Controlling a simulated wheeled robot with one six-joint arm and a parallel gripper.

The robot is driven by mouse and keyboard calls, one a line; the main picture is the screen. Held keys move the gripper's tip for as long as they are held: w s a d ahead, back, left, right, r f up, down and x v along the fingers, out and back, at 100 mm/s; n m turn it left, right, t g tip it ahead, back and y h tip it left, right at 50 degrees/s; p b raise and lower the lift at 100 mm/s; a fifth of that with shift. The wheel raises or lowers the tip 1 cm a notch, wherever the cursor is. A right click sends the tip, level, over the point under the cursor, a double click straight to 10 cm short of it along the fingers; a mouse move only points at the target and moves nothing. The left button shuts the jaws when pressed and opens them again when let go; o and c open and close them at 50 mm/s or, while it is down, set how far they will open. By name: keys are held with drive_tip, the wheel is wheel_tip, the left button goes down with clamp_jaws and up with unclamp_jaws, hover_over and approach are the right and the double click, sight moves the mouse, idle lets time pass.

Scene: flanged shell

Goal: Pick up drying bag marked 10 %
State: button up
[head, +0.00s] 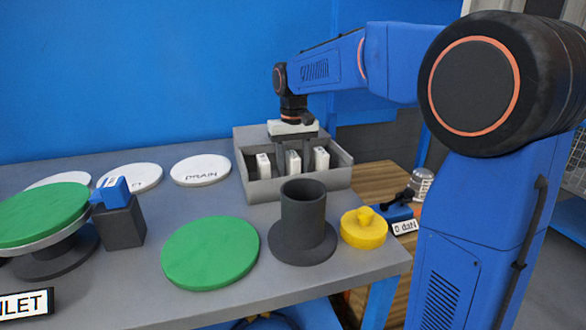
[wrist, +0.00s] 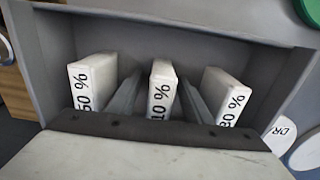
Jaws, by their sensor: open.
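The drying bag marked 10 % (wrist: 162,88) is a white upright block in the middle of three in the grey bin. In the head view it is the middle white block (head: 292,163). My gripper (head: 293,143) is above the bin, pointing down. In the wrist view my gripper's (wrist: 160,82) two grey fingers are apart, one on each side of the 10 % bag, with gaps visible. How deep the fingertips reach beside the bag is hard to tell. The bag's lower part is hidden.
Bags marked 50 % (wrist: 85,98) and what looks like 20 or 30 % (wrist: 232,103) flank it, close outside the fingers. The bin's walls (head: 300,186) surround all three. A dark flanged tube (head: 303,215) and a yellow knobbed cap (head: 363,230) stand in front.

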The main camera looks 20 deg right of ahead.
drive_tip(key=shift+c, duration=0.3)
clamp_jaws()
drive_tip(key=shift+r, duration=0.15)
